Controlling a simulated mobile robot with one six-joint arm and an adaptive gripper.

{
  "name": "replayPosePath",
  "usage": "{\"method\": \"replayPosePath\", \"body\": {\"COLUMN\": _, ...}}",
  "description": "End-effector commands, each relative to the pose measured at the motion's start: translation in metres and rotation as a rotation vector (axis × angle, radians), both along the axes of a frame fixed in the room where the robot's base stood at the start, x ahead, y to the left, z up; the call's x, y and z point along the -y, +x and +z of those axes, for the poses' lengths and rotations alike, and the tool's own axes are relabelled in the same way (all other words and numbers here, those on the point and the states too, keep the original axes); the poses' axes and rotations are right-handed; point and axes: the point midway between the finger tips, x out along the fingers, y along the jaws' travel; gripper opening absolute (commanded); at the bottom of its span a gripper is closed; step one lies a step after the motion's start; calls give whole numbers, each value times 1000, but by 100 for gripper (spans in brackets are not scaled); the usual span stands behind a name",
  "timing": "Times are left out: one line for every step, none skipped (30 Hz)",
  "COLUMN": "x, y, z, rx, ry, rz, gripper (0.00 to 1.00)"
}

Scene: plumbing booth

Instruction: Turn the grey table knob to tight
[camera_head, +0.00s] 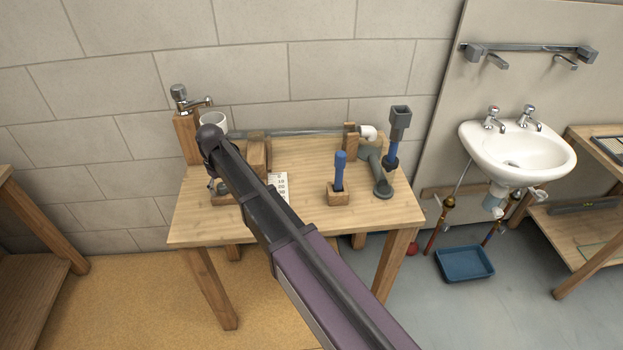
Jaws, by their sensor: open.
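My arm reaches from the lower right up to the left part of the wooden table (310,222). My gripper (213,184) points down at the left end of the table, small and mostly hidden by the arm. It is open, close over a low wooden block (222,198); I cannot tell whether it touches anything there. I cannot make out the grey table knob clearly; the arm and gripper cover part of this area. A chrome tap (181,97) stands on a wooden post (187,137) behind the gripper.
A blue-handled tool (339,172), a grey bent pipe (378,172) and an upright grey-topped tool (399,122) stand on the right. A white card (279,184) lies mid-table. The front edge is clear.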

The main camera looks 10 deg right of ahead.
Motion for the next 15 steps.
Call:
{"method": "replayPosePath", "body": {"x": 0, "y": 0, "z": 0, "rx": 0, "ry": 0, "rz": 29, "gripper": 85}}
{"method": "replayPosePath", "body": {"x": 0, "y": 0, "z": 0, "rx": 0, "ry": 0, "rz": 49, "gripper": 85}}
{"method": "replayPosePath", "body": {"x": 0, "y": 0, "z": 0, "rx": 0, "ry": 0, "rz": 75, "gripper": 85}}
{"method": "replayPosePath", "body": {"x": 0, "y": 0, "z": 0, "rx": 0, "ry": 0, "rz": 94, "gripper": 85}}
{"method": "replayPosePath", "body": {"x": 0, "y": 0, "z": 0, "rx": 0, "ry": 0, "rz": 113, "gripper": 85}}
{"method": "replayPosePath", "body": {"x": 0, "y": 0, "z": 0, "rx": 0, "ry": 0, "rz": 140, "gripper": 85}}
{"method": "replayPosePath", "body": {"x": 0, "y": 0, "z": 0, "rx": 0, "ry": 0, "rz": 159, "gripper": 85}}
{"method": "replayPosePath", "body": {"x": 0, "y": 0, "z": 0, "rx": 0, "ry": 0, "rz": 178, "gripper": 85}}
{"method": "replayPosePath", "body": {"x": 0, "y": 0, "z": 0, "rx": 0, "ry": 0, "rz": 204, "gripper": 85}}
{"method": "replayPosePath", "body": {"x": 0, "y": 0, "z": 0, "rx": 0, "ry": 0, "rz": 224, "gripper": 85}}
{"method": "replayPosePath", "body": {"x": 0, "y": 0, "z": 0, "rx": 0, "ry": 0, "rz": 243, "gripper": 85}}
{"method": "replayPosePath", "body": {"x": 0, "y": 0, "z": 0, "rx": 0, "ry": 0, "rz": 269, "gripper": 85}}
{"method": "replayPosePath", "body": {"x": 0, "y": 0, "z": 0, "rx": 0, "ry": 0, "rz": 288, "gripper": 85}}
{"method": "replayPosePath", "body": {"x": 0, "y": 0, "z": 0, "rx": 0, "ry": 0, "rz": 307, "gripper": 85}}
{"method": "replayPosePath", "body": {"x": 0, "y": 0, "z": 0, "rx": 0, "ry": 0, "rz": 334, "gripper": 85}}
